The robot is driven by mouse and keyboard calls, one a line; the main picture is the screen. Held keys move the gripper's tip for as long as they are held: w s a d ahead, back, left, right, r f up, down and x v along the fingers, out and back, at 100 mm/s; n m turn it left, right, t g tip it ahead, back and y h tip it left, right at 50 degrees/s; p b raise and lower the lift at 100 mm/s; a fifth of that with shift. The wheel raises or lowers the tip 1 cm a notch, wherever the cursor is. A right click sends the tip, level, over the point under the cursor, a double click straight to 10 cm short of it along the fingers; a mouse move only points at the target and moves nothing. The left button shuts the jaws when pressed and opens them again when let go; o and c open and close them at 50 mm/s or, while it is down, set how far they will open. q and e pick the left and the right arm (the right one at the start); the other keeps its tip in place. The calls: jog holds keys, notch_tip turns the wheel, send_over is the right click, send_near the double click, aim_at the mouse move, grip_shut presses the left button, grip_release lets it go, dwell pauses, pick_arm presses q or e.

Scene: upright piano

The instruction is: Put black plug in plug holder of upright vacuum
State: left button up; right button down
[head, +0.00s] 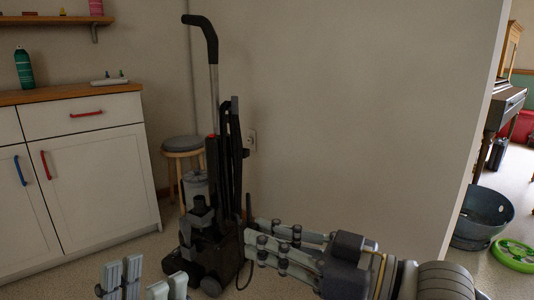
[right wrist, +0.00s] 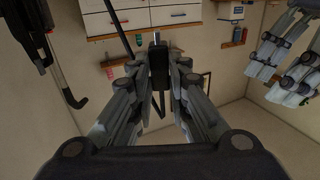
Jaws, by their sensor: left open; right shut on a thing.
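The upright vacuum (head: 209,240) is black with a grey pole and a curved black handle, standing on the floor in the head view. Part of it, with its curved handle (right wrist: 72,98), shows at the left of the right wrist view. My right gripper (head: 248,232) is just right of the vacuum's lower body, shut on the black plug (right wrist: 158,65). A dark cord hangs below its fingertips in the head view. My left gripper (head: 146,283) is open and empty, low in front of the vacuum. I cannot clearly make out the plug holder.
A white cabinet (head: 95,165) with a wooden top stands at the left. A round stool (head: 183,144) is behind the vacuum. A wall with an outlet (head: 252,140) is behind my right arm.

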notch_tip(320, 180, up, 10)
jog(key=s, duration=0.2)
jog(key=shift+s, duration=0.2)
jog(key=shift+d+f, duration=0.1)
jog(key=shift+f, duration=0.05)
